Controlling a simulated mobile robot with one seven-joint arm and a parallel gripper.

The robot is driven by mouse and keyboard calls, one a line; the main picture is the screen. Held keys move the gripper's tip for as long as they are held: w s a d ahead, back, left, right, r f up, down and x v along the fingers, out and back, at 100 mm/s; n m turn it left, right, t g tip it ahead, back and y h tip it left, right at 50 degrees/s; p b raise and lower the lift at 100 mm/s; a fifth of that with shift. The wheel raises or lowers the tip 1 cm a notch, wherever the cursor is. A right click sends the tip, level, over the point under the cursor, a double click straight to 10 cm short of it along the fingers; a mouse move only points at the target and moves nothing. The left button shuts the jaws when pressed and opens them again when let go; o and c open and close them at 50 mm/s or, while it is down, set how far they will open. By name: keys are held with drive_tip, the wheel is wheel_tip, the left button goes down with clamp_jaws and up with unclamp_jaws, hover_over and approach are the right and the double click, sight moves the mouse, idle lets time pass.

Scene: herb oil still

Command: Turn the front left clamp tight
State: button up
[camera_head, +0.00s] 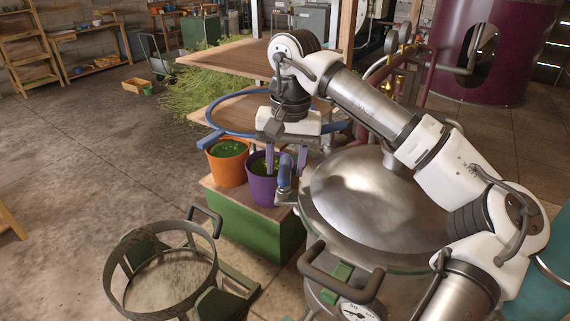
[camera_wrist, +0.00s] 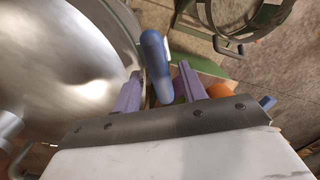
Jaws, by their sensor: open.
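The steel still (camera_head: 350,195) has a domed lid and stands in front of my arm. A blue clamp handle (camera_head: 285,170) stands at the left rim of the lid, above a grey metal bracket. My gripper (camera_head: 286,158) points down at it with its two purple fingers apart. In the wrist view the blue handle (camera_wrist: 156,55) rises between the fingers of the gripper (camera_wrist: 160,78), with a gap visible on either side. The fingers do not look closed on it. The clamp's lower part is mostly hidden there.
An orange bucket (camera_head: 226,173) and a purple bucket (camera_head: 262,191) stand on a green box (camera_head: 240,225) beside the still. A dark handle (camera_head: 340,280) and a gauge (camera_head: 357,309) are at the still's front. A round metal frame (camera_head: 111,270) stands front left.

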drive_tip(key=shift+f, duration=0.8)
drive_tip(key=shift+c, duration=0.4)
clamp_jaws()
